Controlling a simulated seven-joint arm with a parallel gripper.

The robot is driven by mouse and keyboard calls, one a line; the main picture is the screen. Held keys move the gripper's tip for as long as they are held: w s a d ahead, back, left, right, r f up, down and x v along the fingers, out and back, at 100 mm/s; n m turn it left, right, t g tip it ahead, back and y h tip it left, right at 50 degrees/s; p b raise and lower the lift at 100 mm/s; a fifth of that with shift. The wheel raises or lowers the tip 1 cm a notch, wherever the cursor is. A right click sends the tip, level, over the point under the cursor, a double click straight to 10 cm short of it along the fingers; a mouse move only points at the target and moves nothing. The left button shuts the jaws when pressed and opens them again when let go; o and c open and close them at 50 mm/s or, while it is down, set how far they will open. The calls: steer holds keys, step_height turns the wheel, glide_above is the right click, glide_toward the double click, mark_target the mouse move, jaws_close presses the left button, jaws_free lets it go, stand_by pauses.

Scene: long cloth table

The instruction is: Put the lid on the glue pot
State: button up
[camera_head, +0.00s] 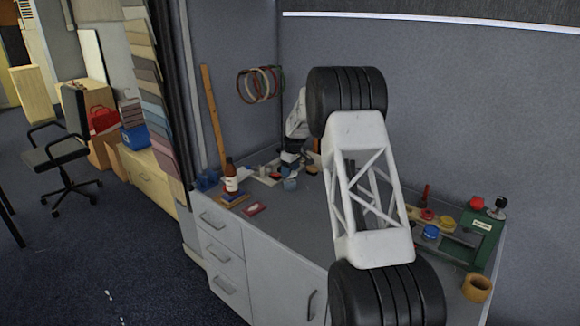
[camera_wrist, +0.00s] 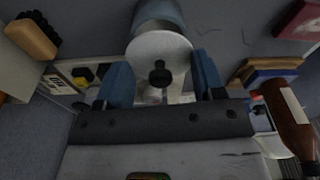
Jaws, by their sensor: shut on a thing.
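My gripper (camera_wrist: 160,66) has its two blue fingers on either side of a pale round lid (camera_wrist: 140,50) with a black knob, and is shut on it. The knob faces the wrist camera. The blue-grey glue pot (camera_wrist: 158,14) shows just beyond the lid, partly covered by it in the wrist view. I cannot tell whether lid and pot touch. In the head view the pot (camera_head: 290,184) stands on the grey bench top, below my gripper (camera_head: 290,160). The lid is too small to make out clearly there.
A brown bottle with a pale label (camera_head: 231,182) stands left of the pot; it also shows in the wrist view (camera_wrist: 290,110). A dark red flat item (camera_head: 255,209) lies nearer the front. A brush-like wooden block (camera_wrist: 30,40) is at upper left. The bench's front middle looks clear.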

steer(key=shift+f, duration=0.55)
stand_by(0.4)
jaws_close()
steer(key=shift+w+d+r, duration=0.1)
steer(key=shift+w+d, duration=0.25)
steer(key=shift+d, duration=0.05)
stand_by(1.7)
steer(key=shift+d+f, duration=0.1)
steer(key=shift+f, duration=0.15)
stand_by(1.3)
steer(key=o, duration=0.6)
jaws_free()
steer(key=shift+w+r, duration=0.1)
steer(key=shift+o, duration=0.2)
